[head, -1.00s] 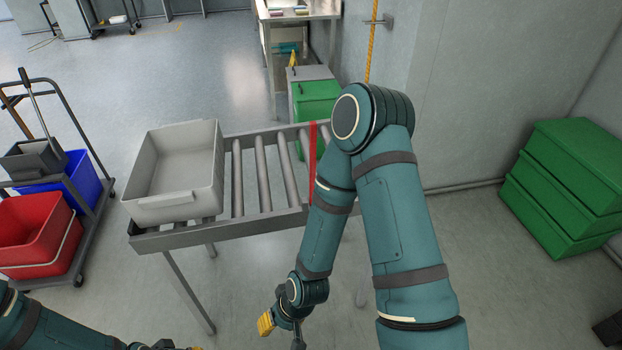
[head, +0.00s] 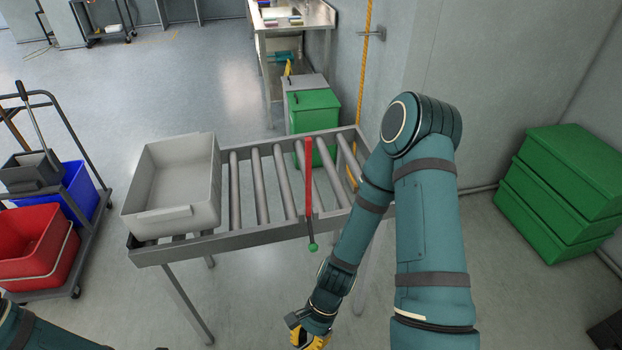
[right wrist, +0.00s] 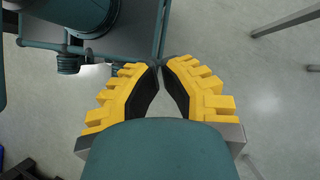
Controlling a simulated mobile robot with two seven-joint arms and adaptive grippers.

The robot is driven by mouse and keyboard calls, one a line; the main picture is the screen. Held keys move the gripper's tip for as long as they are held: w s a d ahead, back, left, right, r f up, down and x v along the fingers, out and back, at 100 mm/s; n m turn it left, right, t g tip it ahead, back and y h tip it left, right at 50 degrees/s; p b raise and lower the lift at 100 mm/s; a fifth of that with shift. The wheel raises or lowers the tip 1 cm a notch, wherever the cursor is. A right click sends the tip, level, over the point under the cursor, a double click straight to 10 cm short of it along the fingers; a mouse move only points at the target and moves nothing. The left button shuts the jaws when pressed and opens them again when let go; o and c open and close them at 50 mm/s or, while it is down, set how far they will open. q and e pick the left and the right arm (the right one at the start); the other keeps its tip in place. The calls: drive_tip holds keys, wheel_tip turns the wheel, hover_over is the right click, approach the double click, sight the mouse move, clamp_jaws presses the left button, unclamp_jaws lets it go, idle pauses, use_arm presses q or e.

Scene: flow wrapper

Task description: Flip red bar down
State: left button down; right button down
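The red bar (head: 308,178) is at the right part of the roller conveyor (head: 205,245), running from the far side to the near rail in the head view. I cannot tell for sure how high it stands over the rollers. A short lever with a green knob (head: 313,247) sits at its near end, in front of the rail. My right gripper (head: 308,339) is below and nearer than the knob, apart from it, and partly cut by the picture edge. My left gripper is out of view.
A grey tote (head: 172,185) stands on the conveyor's left end. A cart with red (head: 35,250) and blue buckets is at the left. Green crates (head: 560,195) are stacked at the right, and a green bin (head: 315,110) stands behind the conveyor. A yellow rope hangs by the wall.

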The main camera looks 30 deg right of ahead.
drive_tip(key=w+d+r+m+t+y+p, duration=0.2)
drive_tip(key=w+r+m+t+y, duration=0.15)
drive_tip(key=r+m, duration=0.4)
drive_tip(key=w+d+r+m+t+y+p, duration=0.1)
drive_tip(key=w+d+r+m+t+y, duration=0.2)
drive_tip(key=m, duration=0.8)
drive_tip(key=w+d+r+m+t+h+p, duration=0.1)
drive_tip(key=w+d+r+m+t+h, duration=0.1)
drive_tip(key=d+r+m+t, duration=0.3)
drive_tip(key=w+d+r+m+t+h+p, duration=0.1)
drive_tip(key=w+d+r+m+t+h, duration=0.1)
drive_tip(key=w+d+r+m+t, duration=0.2)
drive_tip(key=d+r+m+t, duration=0.1)
drive_tip(key=d+m+t, duration=0.2)
drive_tip(key=d+m, duration=0.2)
drive_tip(key=shift+d+r+m, duration=0.2)
drive_tip(key=shift+r+m, duration=0.1)
drive_tip(key=shift+m, duration=0.15)
drive_tip(key=shift+w, duration=0.1)
drive_tip(key=w+d+b+x, duration=0.1)
drive_tip(key=d+x, duration=0.1)
drive_tip(key=x, duration=1)
drive_tip(key=shift+w, duration=0.5)
